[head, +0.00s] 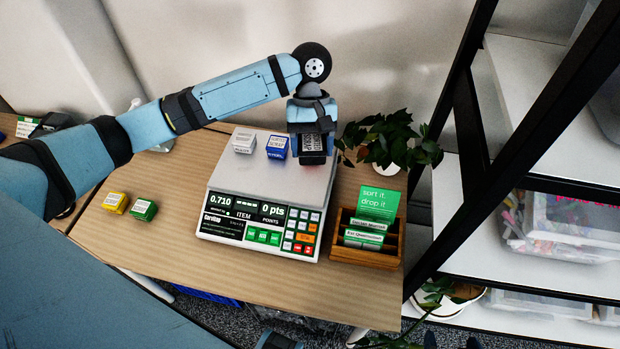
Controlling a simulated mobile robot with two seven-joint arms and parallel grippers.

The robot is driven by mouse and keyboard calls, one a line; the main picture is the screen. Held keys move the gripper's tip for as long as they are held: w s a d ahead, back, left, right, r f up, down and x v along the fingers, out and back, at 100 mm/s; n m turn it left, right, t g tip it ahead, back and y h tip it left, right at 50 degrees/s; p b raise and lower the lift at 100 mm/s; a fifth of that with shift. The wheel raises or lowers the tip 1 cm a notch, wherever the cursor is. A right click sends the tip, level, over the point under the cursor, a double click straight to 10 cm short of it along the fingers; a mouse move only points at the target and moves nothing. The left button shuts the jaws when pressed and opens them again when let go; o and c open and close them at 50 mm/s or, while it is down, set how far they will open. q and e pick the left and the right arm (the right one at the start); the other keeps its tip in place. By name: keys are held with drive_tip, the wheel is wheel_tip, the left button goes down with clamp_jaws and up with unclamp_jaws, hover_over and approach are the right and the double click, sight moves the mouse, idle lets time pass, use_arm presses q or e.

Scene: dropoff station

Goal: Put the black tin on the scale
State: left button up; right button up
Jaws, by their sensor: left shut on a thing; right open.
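My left gripper (313,152) reaches in from the left and points down over the right back part of the scale. It is shut on the black tin (310,141), whose pale label shows between the gripper parts. The scale (230,182) has a grey plate and a front panel reading 0.710 and 0 pts. I cannot tell whether the tin touches the plate. My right gripper (452,343) shows only as dark tips at the bottom edge, apart and empty.
A white tin (243,141) and a blue tin (277,147) stand on the plate's back part. Yellow (115,202) and green (144,209) tins sit on the table left of the scale. A wooden card box (366,255), a plant (390,140) and a black-framed shelf (470,200) are right.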

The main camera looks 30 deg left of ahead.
use_arm(q)
drive_tip(key=w+n, duration=0.1)
drive_tip(key=n, duration=0.1)
drive_tip(key=w+n+t+h, duration=0.1)
drive_tip(key=r+n+p, duration=0.1)
drive_tip(key=n, duration=0.1)
drive_tip(key=shift+w+d+n+h, duration=0.15)
drive_tip(key=shift+w+n+h, duration=0.15)
drive_tip(key=shift+w, duration=0.1)
drive_tip(key=w+a+n+t+p, duration=0.15)
drive_tip(key=a+n+t, duration=0.25)
drive_tip(key=n, duration=0.6)
hover_over(309, 185)
drive_tip(key=a, duration=0.1)
wheel_tip(309, 185, down, 16)
drive_tip(key=shift+s+a+r, duration=0.1)
drive_tip(key=shift+s+a, duration=0.05)
drive_tip(key=shift+f, duration=2.4)
drive_tip(key=shift+h, duration=0.3)
use_arm(e)
drive_tip(key=shift+w+d+r, duration=0.1)
drive_tip(key=shift+r, duration=0.55)
drive_tip(key=shift+w+d+r, duration=0.1)
drive_tip(key=shift+r, duration=0.5)
use_arm(q)
drive_tip(key=o, duration=1)
drive_tip(key=shift+c, duration=0.2)
